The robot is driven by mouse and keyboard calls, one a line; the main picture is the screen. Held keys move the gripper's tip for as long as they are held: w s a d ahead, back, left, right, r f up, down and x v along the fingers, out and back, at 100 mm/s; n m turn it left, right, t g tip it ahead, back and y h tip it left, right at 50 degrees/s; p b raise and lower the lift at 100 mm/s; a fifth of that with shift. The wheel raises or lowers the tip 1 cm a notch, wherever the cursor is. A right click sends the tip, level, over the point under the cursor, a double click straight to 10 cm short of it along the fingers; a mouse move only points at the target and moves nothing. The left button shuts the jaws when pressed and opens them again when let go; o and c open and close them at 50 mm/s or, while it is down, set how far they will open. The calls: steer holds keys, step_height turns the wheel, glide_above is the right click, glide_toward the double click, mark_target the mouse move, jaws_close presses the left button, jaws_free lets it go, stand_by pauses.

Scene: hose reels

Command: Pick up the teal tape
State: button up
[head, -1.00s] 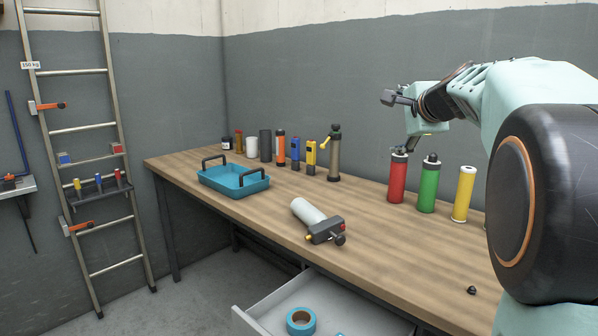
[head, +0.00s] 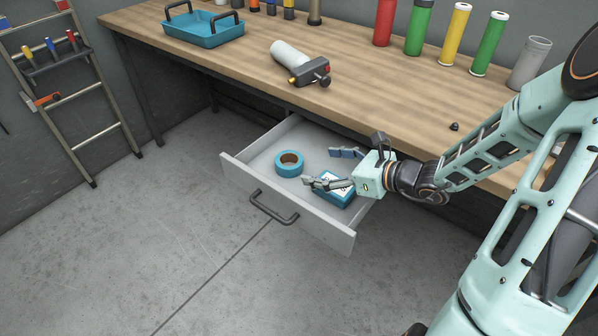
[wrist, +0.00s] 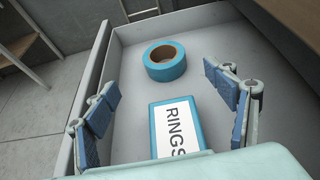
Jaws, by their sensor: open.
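The teal tape (head: 289,164) is a roll with a brown core, lying flat in the open drawer (head: 238,169) under the workbench. In the wrist view the tape (wrist: 165,70) lies ahead of my gripper, beyond the fingertips. My gripper (head: 326,167) is open and empty, over the right part of the drawer and apart from the tape. In the wrist view its blue-padded fingers (wrist: 165,88) stand wide apart on either side. A teal box (head: 333,189) with a white label reading RINGS (wrist: 202,124) lies below my gripper, partly hidden by it.
The drawer's front panel and handle (head: 272,208) face the open floor. The workbench edge overhangs the drawer's back. On the bench are a teal tray (head: 205,42), a white-and-grey tool (head: 300,65), several coloured cylinders and a small black knob (head: 455,126).

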mark_target(291, 160)
steer(key=b+x, duration=0.1)
steer(key=x, duration=0.4)
steer(key=b+x, duration=0.2)
steer(key=x, duration=0.4)
steer(key=shift+w+d, duration=0.25)
steer(key=c, duration=1.3)
